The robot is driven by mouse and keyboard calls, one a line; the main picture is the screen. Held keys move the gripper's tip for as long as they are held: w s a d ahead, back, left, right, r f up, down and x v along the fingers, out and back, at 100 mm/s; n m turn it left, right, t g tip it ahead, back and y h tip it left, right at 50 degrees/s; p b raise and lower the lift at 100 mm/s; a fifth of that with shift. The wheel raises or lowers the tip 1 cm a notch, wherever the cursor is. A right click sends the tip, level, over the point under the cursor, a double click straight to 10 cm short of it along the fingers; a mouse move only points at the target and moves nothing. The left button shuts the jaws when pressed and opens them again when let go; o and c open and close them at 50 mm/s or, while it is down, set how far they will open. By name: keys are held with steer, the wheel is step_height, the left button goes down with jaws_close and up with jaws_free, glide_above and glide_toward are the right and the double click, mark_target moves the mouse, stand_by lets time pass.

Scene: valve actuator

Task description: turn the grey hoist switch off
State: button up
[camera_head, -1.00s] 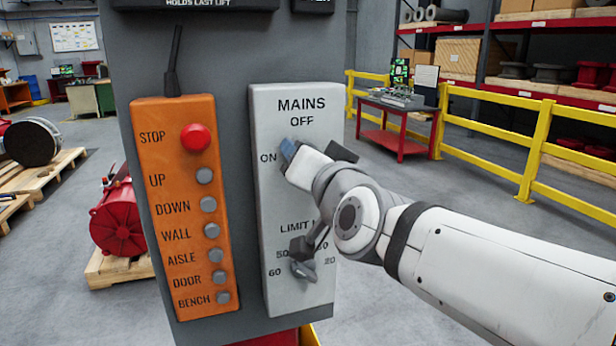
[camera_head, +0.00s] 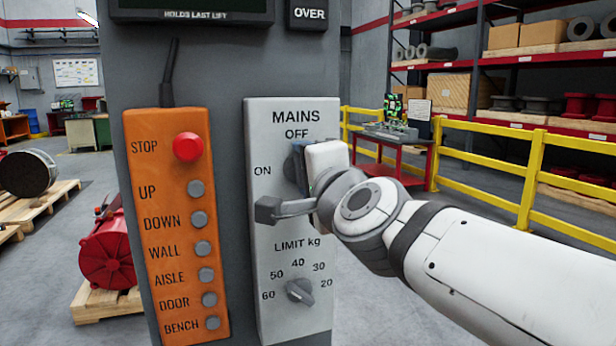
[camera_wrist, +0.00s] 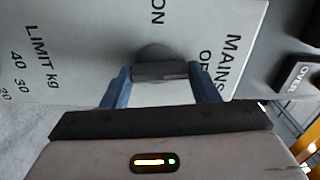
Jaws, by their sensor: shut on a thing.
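The grey MAINS switch (camera_head: 293,168) is a round knob with a raised bar, on a light grey panel (camera_head: 262,225) with OFF printed above it and ON to its left. It also shows in the wrist view (camera_wrist: 152,70), where a pale mark on the bar sits at the end towards OFF. My gripper (camera_wrist: 160,75) is shut on this bar, with one blue finger at each end of it. In the head view my gripper (camera_head: 303,166) covers the knob's right part.
Below is the LIMIT kg dial (camera_head: 299,291), clear of my arm. To the left hangs an orange pendant (camera_head: 170,235) with a red STOP button (camera_head: 188,146). A red table (camera_head: 395,155) and yellow railing (camera_head: 480,135) stand behind at right.

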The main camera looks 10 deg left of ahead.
steer(key=shift+m, duration=0.9)
steer(key=o, duration=1)
steer(key=shift+p+v, duration=1.65)
steer(key=shift+v, duration=2.3)
